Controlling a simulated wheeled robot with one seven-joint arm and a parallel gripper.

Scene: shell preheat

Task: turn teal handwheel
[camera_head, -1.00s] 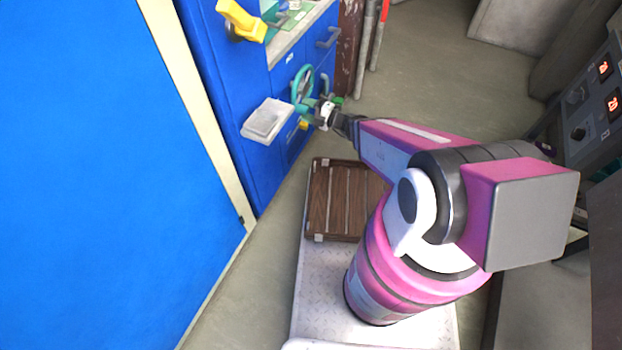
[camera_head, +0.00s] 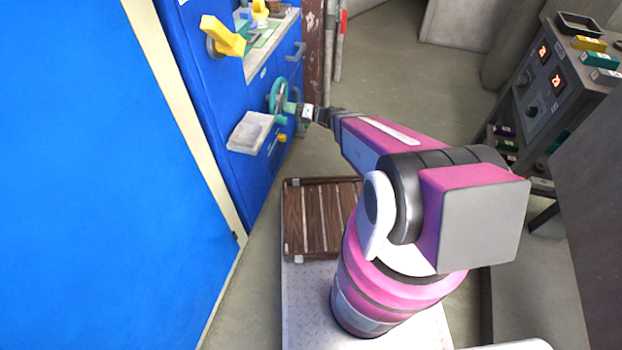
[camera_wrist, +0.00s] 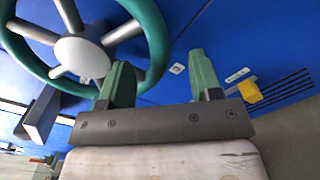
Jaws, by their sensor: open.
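The teal handwheel (camera_head: 279,101) is mounted on the front of the blue cabinet. In the wrist view the handwheel (camera_wrist: 154,45) fills the upper left, with grey spokes and a pale hub (camera_wrist: 82,58). My gripper (camera_head: 292,108) is at the wheel's right side. In the wrist view my gripper (camera_wrist: 158,75) is open, with two green fingers. The left finger overlaps the lower right of the rim; the right finger is off to the right over the blue panel. I cannot tell whether the left finger touches the rim.
A light tray (camera_head: 250,132) juts out just below left of the wheel. A yellow lever (camera_head: 224,36) sticks out higher up. A small yellow knob (camera_head: 282,138) is below the wheel. A control rack (camera_head: 545,85) stands at right. The floor (camera_head: 400,90) beyond my arm is clear.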

